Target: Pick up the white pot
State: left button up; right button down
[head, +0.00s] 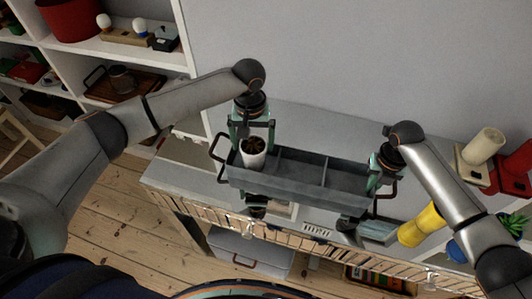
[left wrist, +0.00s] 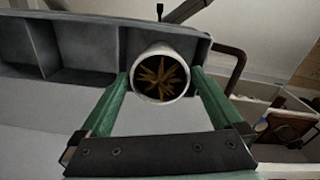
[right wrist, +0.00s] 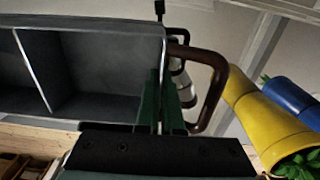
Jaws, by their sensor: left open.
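The white pot (head: 252,159), with a brown spiky plant in it, stands in the left end compartment of a long grey tray (head: 300,188). My left gripper (head: 252,138) is over the pot from above, open, one finger on each side. In the left wrist view the pot (left wrist: 161,93) sits between the green fingertips, and I cannot tell whether they touch it. My right gripper (head: 378,172) is at the tray's right end. In the right wrist view its fingers (right wrist: 160,100) are close together on the tray's end wall, one inside and one outside.
The tray has dark handles at both ends and rests on a white shelf unit against the wall. A yellow pot (head: 421,224) and a blue pot (head: 457,250) stand to the right. The tray's other compartments look empty.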

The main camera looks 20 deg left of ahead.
pick_arm(q)
jog(key=shift+f, duration=1.2)
jog(key=shift+r, duration=0.1)
jog(key=c, duration=1.4)
notch_tip(320, 180, up, 10)
pick_arm(e)
jog(key=c, duration=1)
grip_release()
notch_tip(320, 180, up, 12)
